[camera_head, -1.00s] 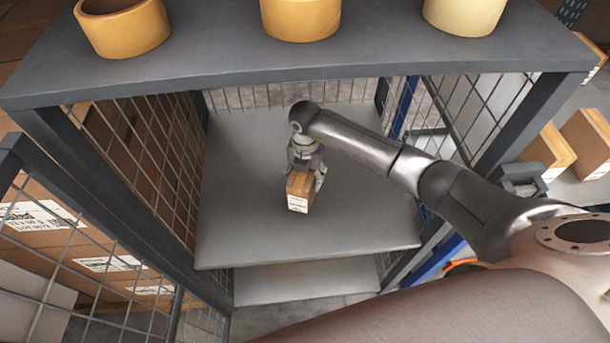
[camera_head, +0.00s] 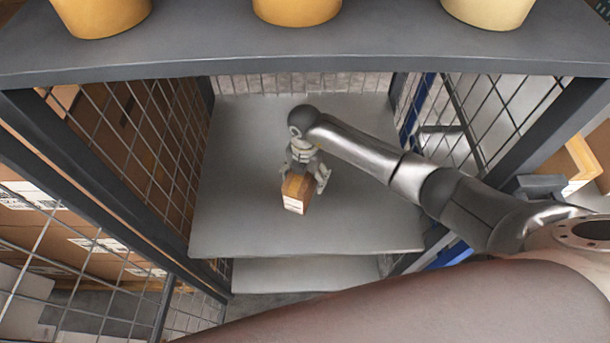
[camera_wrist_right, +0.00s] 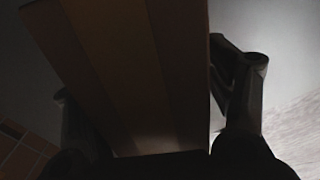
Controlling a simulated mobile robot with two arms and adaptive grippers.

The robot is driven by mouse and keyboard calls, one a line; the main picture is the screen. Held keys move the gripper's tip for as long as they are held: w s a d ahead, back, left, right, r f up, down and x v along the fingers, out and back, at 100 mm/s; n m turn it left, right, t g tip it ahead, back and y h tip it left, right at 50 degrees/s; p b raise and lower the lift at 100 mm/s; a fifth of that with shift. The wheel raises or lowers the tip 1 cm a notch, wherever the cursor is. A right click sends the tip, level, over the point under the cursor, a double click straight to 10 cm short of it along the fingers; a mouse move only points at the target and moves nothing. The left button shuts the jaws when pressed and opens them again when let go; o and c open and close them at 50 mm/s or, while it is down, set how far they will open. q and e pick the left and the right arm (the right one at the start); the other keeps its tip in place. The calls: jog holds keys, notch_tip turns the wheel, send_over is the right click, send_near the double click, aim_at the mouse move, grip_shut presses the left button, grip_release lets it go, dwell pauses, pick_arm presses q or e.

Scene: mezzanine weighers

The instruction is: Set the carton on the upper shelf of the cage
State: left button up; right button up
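The carton (camera_head: 296,193) is a small brown box with a white label on its near face. It is at the upper shelf (camera_head: 225,215) of the cage, near the middle; I cannot tell whether its underside touches the shelf. My right gripper (camera_head: 305,178) points down with its fingers on either side of the carton, shut on it. In the right wrist view the carton (camera_wrist_right: 135,70) fills the middle between dark fingers, and the picture is dim. My left gripper is not in view.
A grey top board (camera_head: 300,48) with several yellow pots (camera_head: 297,8) spans above the opening. Mesh walls (camera_head: 150,150) stand at both sides. A lower shelf (camera_head: 300,275) shows below. The upper shelf is bare around the carton.

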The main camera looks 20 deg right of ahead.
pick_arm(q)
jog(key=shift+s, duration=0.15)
pick_arm(e)
jog(key=shift+r, duration=0.1)
jog(key=shift+r, duration=0.2)
notch_tip(320, 180, up, 12)
jog(key=p, duration=1)
jog(key=shift+f, duration=0.1)
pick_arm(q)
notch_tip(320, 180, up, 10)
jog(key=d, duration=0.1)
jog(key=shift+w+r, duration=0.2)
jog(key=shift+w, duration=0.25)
